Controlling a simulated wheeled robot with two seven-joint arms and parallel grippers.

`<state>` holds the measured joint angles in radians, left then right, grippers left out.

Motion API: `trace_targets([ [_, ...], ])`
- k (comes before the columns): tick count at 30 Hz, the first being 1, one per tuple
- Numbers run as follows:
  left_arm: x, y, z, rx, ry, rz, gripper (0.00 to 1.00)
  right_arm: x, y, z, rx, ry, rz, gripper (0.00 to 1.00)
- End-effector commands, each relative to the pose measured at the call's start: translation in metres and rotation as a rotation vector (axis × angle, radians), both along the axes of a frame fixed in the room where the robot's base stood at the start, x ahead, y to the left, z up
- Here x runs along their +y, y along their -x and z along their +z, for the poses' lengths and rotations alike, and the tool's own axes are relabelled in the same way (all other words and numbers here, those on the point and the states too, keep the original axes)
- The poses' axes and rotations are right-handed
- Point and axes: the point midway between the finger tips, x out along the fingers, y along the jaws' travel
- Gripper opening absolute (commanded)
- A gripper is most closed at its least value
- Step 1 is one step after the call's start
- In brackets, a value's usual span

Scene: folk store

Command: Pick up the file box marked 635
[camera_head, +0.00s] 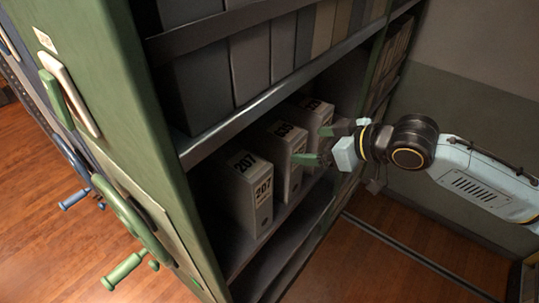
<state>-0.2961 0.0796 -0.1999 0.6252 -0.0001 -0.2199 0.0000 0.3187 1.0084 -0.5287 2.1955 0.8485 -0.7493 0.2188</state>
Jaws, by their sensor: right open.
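Three grey file boxes stand in a row on a shelf. The nearest box (247,192) is clearly marked 207 on its top and front. The middle box (284,151) has a label that seems to read 635, but it is small and hard to make out. The far box (312,107) has a label I cannot read surely. My right gripper (316,146) is open, with its green-tipped fingers pointing left at the fronts of the middle and far boxes. It covers part of their fronts, and I cannot tell whether it touches either. My left gripper is out of view.
The shelf board (289,212) runs below the boxes, and a row of taller binders (250,62) fills the shelf above. A green cabinet side (96,77) with a crank handle (126,269) stands at the left. Wooden floor (385,262) lies open at the lower right.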

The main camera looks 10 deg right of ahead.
Motion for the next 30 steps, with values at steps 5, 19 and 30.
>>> trace_targets([
  [5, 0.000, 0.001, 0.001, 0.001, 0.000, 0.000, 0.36, -0.013, -0.007, 0.033, -0.026, -0.026, 0.005, 0.85],
  [19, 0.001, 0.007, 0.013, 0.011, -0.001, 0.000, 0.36, 0.021, -0.053, 0.010, -0.028, -0.040, 0.003, 0.85],
  [30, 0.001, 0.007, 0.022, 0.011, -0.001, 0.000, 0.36, 0.041, -0.074, -0.001, -0.029, -0.039, 0.004, 0.85],
])
